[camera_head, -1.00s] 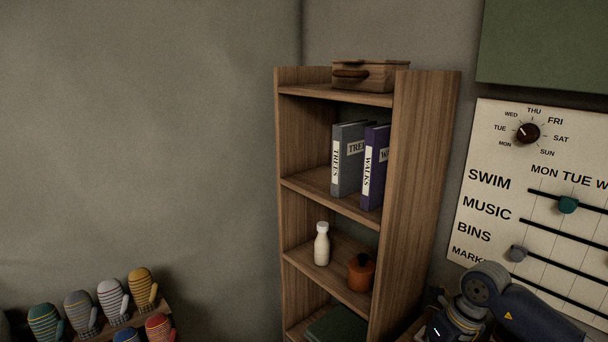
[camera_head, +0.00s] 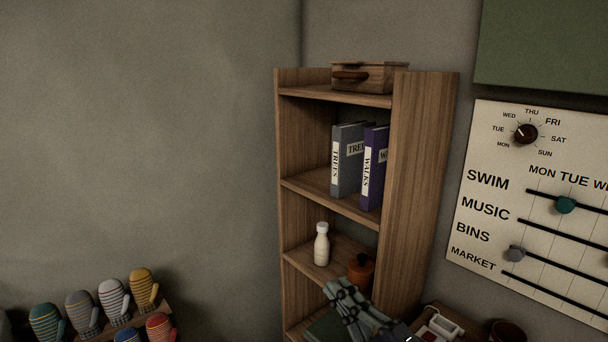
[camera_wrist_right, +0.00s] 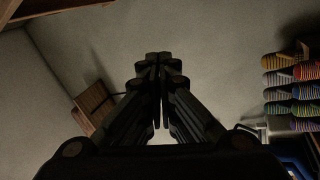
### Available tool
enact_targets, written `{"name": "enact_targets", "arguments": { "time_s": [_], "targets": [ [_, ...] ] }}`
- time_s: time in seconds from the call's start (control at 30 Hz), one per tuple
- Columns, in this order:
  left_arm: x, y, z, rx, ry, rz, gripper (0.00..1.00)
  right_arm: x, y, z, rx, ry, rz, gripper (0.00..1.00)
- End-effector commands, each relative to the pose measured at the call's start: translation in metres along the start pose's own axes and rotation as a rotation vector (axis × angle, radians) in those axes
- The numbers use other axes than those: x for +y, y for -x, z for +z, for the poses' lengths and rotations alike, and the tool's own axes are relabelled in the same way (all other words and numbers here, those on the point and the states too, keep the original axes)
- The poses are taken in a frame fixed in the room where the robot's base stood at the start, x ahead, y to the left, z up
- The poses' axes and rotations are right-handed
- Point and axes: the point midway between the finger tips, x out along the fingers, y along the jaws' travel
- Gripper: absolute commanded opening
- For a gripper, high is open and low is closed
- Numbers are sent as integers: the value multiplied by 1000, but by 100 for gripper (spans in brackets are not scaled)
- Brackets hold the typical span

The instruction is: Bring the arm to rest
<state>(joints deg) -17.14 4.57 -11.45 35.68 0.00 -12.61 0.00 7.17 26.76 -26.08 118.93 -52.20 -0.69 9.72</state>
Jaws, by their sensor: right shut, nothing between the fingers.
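My right gripper (camera_head: 336,290) shows low in the head view, in front of the lower part of the wooden shelf unit (camera_head: 425,170). It covers part of the orange pot (camera_head: 361,268) and part of the green item (camera_head: 318,328) on the bottom shelf. In the right wrist view the fingers of this gripper (camera_wrist_right: 159,58) are together with nothing between them. My left gripper is in neither view.
The shelf unit also holds a white bottle (camera_head: 321,245), two binders (camera_head: 347,160) and a wooden box (camera_head: 368,77). A wall planner (camera_head: 540,200) with sliders hangs at right. Several striped mittens (camera_head: 112,298) stand at lower left, also in the wrist view (camera_wrist_right: 290,91). A tray (camera_head: 440,325) is at lower right.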

Motion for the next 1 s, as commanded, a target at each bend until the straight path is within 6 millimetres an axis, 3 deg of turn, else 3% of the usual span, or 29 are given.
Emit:
{"name": "enact_targets", "arguments": {
  "time_s": [0.17,0.3,0.4,0.53,0.7,0.97,1.0],
  "targets": [
    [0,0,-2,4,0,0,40,-10,49,66,-405,-282,48,0],
    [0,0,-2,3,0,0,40,-45,112,106,-730,-490,11,0],
    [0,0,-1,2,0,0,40,-79,167,119,-957,-633,-53,0],
    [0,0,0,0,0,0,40,-124,239,111,-1220,-799,-173,0],
    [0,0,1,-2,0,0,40,-163,313,77,-1463,-956,-341,0],
    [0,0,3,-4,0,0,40,-191,393,10,-1708,-1123,-588,0],
    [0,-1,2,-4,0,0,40,-201,394,16,-1710,-1120,-592,0]
  ]
}}
